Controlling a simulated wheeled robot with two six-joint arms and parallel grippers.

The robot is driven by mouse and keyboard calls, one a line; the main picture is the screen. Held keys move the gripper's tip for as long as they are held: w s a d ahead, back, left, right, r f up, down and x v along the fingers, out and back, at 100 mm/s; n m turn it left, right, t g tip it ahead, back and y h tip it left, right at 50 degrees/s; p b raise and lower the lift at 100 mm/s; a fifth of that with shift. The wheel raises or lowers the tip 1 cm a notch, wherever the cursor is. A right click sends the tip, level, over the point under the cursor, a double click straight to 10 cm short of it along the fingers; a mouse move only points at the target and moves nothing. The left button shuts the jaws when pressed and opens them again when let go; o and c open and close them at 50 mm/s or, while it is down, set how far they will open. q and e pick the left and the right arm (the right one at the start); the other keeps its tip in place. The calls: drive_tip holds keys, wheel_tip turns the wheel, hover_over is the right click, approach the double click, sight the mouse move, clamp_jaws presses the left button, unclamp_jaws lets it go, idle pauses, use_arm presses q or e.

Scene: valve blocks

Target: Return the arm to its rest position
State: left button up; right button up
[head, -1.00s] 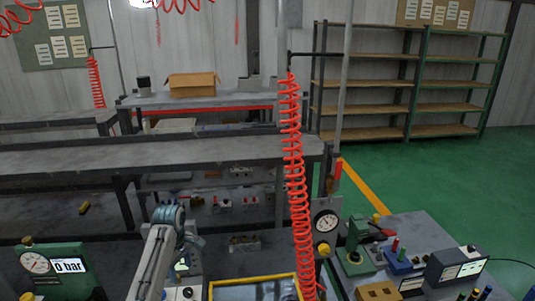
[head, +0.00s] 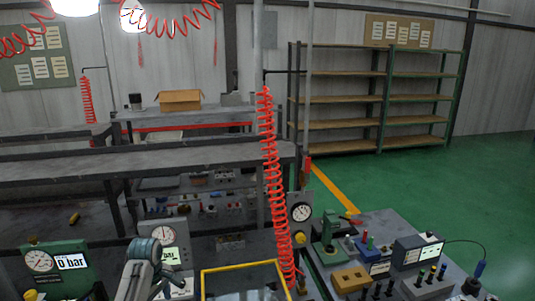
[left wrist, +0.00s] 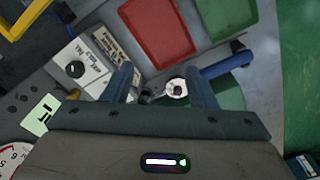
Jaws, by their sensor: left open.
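My left arm comes in at the bottom left of the head view, and its teal joint (head: 145,250) stands in front of a white gauge panel. Its gripper fingers are not clear there. In the left wrist view my left gripper (left wrist: 161,86) is open, with its two fingers apart. A small round metal fitting (left wrist: 176,88) shows between the fingers, close to the right one; I cannot tell its distance from them. Nothing is seen held. My right arm and gripper are in neither view.
In the left wrist view, a red tray (left wrist: 158,30) and a green tray (left wrist: 226,14) lie ahead, with a white knobbed block (left wrist: 78,66) at left. A yellow-edged tray (head: 243,266), a red coiled hose (head: 272,185) and a block-covered bench (head: 450,252) show in the head view.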

use_arm(q)
drive_tip(key=s+d+f+m+t, duration=0.1)
drive_tip(key=s+f+m, duration=0.3)
drive_tip(key=s, duration=0.6)
drive_tip(key=s+d+f+m+t, duration=0.1)
drive_tip(key=s+f+m, duration=0.35)
drive_tip(key=s, duration=0.55)
drive_tip(key=s+d+r+m+t, duration=0.1)
drive_tip(key=s+r+m, duration=0.2)
drive_tip(key=s, duration=0.6)
drive_tip(key=s+d+r+m, duration=0.1)
drive_tip(key=s+r+m, duration=0.2)
drive_tip(key=s, duration=0.6)
wheel_tip(320, 180, down, 38)
drive_tip(key=a+g+b, duration=0.1)
drive_tip(key=a+b, duration=0.1)
drive_tip(key=b, duration=0.6)
drive_tip(key=s+f+b, duration=0.3)
drive_tip(key=s+f, duration=0.6)
drive_tip(key=f, duration=0.4)
drive_tip(key=s+a+f+g+b, duration=0.1)
drive_tip(key=s+f+b, duration=0.2)
drive_tip(key=s+f, duration=0.7)
wheel_tip(320, 180, down, 3)
drive_tip(key=shift+a+f+y, duration=0.1)
drive_tip(key=shift+a+y, duration=0.2)
